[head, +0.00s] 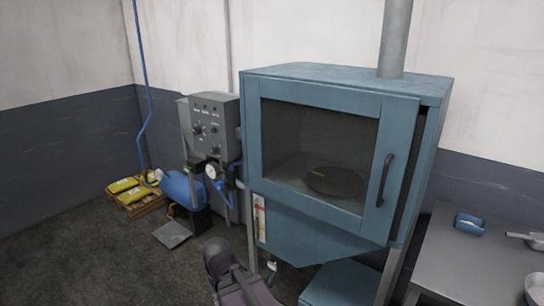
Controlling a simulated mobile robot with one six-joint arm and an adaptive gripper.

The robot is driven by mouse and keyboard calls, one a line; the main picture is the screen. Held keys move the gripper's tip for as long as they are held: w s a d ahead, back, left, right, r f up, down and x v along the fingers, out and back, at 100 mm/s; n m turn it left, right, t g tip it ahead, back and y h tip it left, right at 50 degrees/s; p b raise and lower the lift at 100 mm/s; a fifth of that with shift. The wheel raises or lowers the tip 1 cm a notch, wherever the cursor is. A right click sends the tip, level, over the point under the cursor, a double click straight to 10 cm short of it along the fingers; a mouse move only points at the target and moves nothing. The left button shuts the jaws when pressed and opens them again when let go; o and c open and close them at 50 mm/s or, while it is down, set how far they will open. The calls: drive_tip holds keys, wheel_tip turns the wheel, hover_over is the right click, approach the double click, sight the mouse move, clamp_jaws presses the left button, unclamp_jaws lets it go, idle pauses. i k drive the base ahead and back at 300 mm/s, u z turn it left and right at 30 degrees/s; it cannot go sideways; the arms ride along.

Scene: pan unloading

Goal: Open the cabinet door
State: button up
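The blue cabinet (318,232) stands on legs right of centre in the head view. Its door (330,96) has a blue frame around a large window and a dark vertical handle (386,180) near its right edge. A dark gap shows along the door's right edge, so the door looks slightly ajar. A round dark pan (335,181) shows through the window, inside the cabinet. A dark part of my arm is at the bottom centre, below and left of the door, clear of the handle. I cannot make out my gripper's fingers.
A grey control box (212,125) and a blue tank (183,188) stand left of the cabinet. Yellow bags (125,187) lie on a pallet. Floor at the left front is clear.

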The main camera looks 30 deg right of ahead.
sight(397, 114)
drive_tip(key=z, duration=0.15)
drive_tip(key=k, duration=1.4)
drive_tip(key=z, duration=0.85)
drive_tip(key=i, duration=1.55)
drive_tip(key=u, duration=0.4)
